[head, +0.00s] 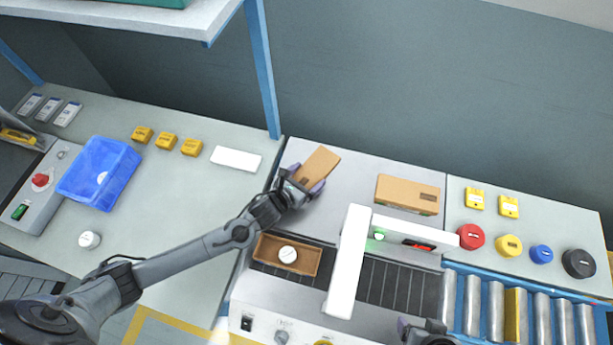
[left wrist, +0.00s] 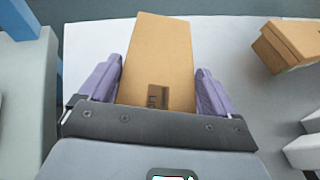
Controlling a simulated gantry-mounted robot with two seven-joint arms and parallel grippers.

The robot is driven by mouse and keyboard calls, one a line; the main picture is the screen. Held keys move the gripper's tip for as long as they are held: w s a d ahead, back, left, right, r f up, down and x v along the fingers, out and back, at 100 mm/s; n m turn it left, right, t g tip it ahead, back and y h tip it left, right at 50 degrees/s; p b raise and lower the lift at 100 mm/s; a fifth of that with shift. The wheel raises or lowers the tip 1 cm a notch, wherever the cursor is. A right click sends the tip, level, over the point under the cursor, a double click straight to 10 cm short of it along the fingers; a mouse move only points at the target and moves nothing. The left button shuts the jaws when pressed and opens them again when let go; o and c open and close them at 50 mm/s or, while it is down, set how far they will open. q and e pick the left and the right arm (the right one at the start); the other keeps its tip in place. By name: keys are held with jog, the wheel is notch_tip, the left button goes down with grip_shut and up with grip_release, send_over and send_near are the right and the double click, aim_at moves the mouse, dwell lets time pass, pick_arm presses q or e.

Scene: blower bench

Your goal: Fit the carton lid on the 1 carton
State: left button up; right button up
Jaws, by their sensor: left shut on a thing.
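My left gripper (head: 304,186) is shut on a tan cardboard piece with a small dark label, which looks like the carton lid (head: 319,164). In the left wrist view the lid (left wrist: 160,55) sits between the two purple fingers, held over the pale bench. An open brown carton (head: 314,262) stands on the dark belt, below the left gripper in the head view, with a white round item (head: 288,254) inside. The lid is apart from this carton. Part of my right gripper (head: 424,329) shows at the bottom edge; its fingers are unclear.
A closed tan carton (head: 407,193) stands on the bench to the right, also in the left wrist view (left wrist: 292,42). A white arch (head: 350,255) spans the belt beside the open carton. A blue bin (head: 112,163) is at left; rollers (head: 495,305) are at right.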

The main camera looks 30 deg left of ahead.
pick_arm(q)
jog(key=shift+f, duration=0.15)
pick_arm(e)
jog(key=shift+f, duration=0.1)
pick_arm(q)
jog(key=o, duration=0.7)
jog(key=shift+o, duration=0.2)
pick_arm(e)
jog(key=shift+a, duration=0.1)
pick_arm(q)
jog(key=shift+r, duration=0.25)
jog(key=shift+s+r, duration=0.1)
jog(key=shift+s, duration=0.25)
pick_arm(e)
jog(key=shift+r, duration=0.25)
pick_arm(q)
jog(key=p+v, duration=0.1)
jog(key=v, duration=1)
jog(key=shift+s+a+r+p, duration=0.1)
jog(key=shift+a+p, duration=0.05)
jog(key=shift+p, duration=0.15)
pick_arm(e)
jog(key=shift+r, duration=0.65)
